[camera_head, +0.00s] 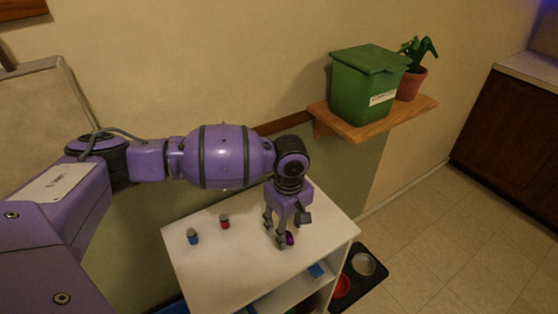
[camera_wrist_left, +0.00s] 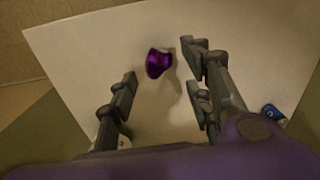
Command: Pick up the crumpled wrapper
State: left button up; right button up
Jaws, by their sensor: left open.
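The crumpled wrapper (camera_head: 290,239) is a small, shiny purple lump on the white top of a low shelf unit. It also shows in the left wrist view (camera_wrist_left: 159,63), lying ahead of the fingertips and between their lines. My left gripper (camera_head: 276,236) points down over the shelf top beside the wrapper and partly hides it in the head view. In the left wrist view the left gripper (camera_wrist_left: 160,80) has its fingers spread apart with nothing between them. I cannot tell if a finger touches the wrapper. My right gripper is not in view.
On the white shelf top (camera_head: 200,265) stand a blue item (camera_head: 193,236) and a red item (camera_head: 224,221), left of the gripper. A wooden wall shelf (camera_head: 385,120) holds a green bin (camera_head: 365,90) and a potted plant (camera_head: 411,82). A dark mat with bowls lies on the floor.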

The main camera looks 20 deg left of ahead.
aim_at(289, 235)
pick_arm(q)
jog(key=f, duration=0.4)
jog(key=shift+w+d+f, duration=0.2)
jog(key=shift+w+f, duration=0.2)
jog(key=shift+f, duration=0.25)
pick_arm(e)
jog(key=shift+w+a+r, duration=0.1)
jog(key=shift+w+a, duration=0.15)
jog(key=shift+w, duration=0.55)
pick_arm(q)
jog(key=c, duration=0.8)
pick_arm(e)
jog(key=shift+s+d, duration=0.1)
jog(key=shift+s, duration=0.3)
